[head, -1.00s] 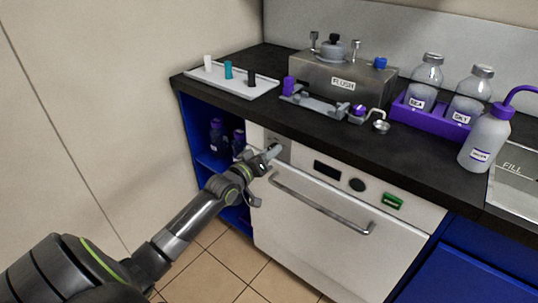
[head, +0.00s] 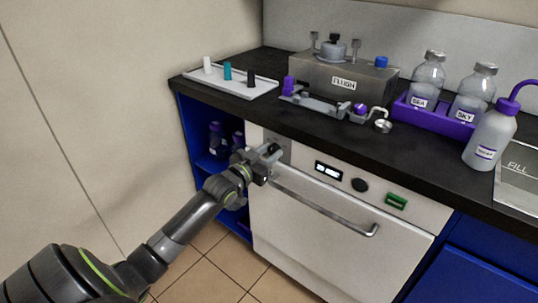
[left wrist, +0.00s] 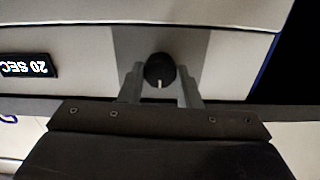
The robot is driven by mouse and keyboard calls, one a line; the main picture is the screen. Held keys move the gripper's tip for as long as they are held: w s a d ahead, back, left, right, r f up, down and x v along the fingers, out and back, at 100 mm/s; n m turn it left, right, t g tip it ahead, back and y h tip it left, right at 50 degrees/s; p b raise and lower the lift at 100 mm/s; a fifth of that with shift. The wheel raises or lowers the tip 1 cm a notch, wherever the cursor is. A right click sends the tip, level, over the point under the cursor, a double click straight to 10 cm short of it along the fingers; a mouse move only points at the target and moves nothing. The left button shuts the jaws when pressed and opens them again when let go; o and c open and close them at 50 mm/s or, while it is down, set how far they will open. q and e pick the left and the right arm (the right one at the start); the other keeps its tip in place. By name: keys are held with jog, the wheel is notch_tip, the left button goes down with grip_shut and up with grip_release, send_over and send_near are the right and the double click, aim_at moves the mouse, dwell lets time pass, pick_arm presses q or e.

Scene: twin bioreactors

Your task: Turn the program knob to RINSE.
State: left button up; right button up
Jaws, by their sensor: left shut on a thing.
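A round black knob (left wrist: 160,72) with a white pointer line sits on a grey patch of the white appliance's front panel (head: 305,158). In the left wrist view its pointer line faces down the picture, toward my gripper. My left gripper (left wrist: 160,86) has one finger on each side of the knob and is shut on it. In the head view my left gripper (head: 271,153) is at the panel's left end and hides the knob. I can read no program marks around the knob. A lit display (head: 328,171) is on the same panel; in the left wrist view it is upside down and seems to read 20 SEC.
The panel also has a dark round dial (head: 359,185) and a green switch (head: 396,202). A door handle (head: 325,208) runs just below. The black counter (head: 270,116) above holds a tray (head: 240,88), a metal device (head: 335,75) and bottles. An open blue shelf (head: 207,163) is at left.

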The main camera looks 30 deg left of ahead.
dwell(0.4)
pick_arm(q)
jog(key=o, duration=1)
jog(key=shift+c, duration=0.2)
jog(key=shift+s, duration=0.15)
jog(key=shift+s+a, duration=0.1)
jog(key=shift+s, duration=0.15)
pick_arm(e)
jog(key=s+d+f+h+p, duration=0.1)
jog(key=s+d+f+p, duration=0.15)
jog(key=f, duration=0.45)
jog(key=s+d+f+p, duration=0.1)
jog(key=s+f+p, duration=0.25)
jog(key=f, duration=0.25)
pick_arm(q)
jog(key=s+a+p, duration=0.1)
jog(key=s+p, duration=0.6)
jog(key=s, duration=0.9)
jog(key=shift+s, duration=0.3)
pick_arm(e)
jog(key=shift+n, duration=0.5)
jog(key=shift+s+d+r, duration=0.1)
jog(key=shift+s+r, duration=0.15)
jog(key=shift+s, duration=0.6)
jog(key=shift+s+d+r, duration=0.1)
jog(key=shift+s+r, duration=0.15)
jog(key=shift+s, duration=0.6)
jog(key=shift+s+d+r, duration=0.1)
jog(key=shift+s+r, duration=0.15)
jog(key=shift+s, duration=0.6)
